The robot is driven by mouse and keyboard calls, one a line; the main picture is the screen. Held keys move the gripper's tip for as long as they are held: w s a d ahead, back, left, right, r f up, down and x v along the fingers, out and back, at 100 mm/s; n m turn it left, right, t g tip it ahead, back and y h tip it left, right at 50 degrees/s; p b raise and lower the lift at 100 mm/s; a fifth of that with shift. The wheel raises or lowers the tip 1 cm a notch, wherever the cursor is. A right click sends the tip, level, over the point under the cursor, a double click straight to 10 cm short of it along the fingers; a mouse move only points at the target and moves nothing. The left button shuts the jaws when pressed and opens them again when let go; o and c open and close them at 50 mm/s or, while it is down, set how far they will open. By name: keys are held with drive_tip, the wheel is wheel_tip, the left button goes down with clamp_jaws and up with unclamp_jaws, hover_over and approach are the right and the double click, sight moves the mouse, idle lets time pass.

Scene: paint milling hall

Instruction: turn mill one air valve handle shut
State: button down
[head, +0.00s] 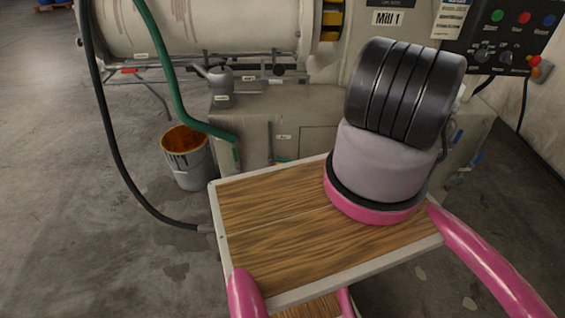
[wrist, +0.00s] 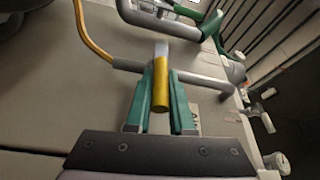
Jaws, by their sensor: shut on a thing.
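In the wrist view, my gripper (wrist: 161,75) has two green fingers closed around a yellow handle (wrist: 160,92). The handle lies lengthwise between the fingers, and its far end is pale grey. A grey pipe (wrist: 205,80) runs crosswise by the handle, with parts showing on both sides of the fingers. How the handle joins the pipe is hidden. In the head view, the mill (head: 200,28) bears a "Mill 1" label (head: 388,18). My gripper and the handle do not show there; my arm covers part of the mill's base.
In the head view, a bucket (head: 188,165) with orange-brown contents and a green hose (head: 165,60) are left of the mill base.

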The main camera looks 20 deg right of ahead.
drive_tip(key=shift+a, duration=0.1)
drive_tip(key=c, duration=0.8)
unclamp_jaws()
drive_tip(key=v, duration=1.1)
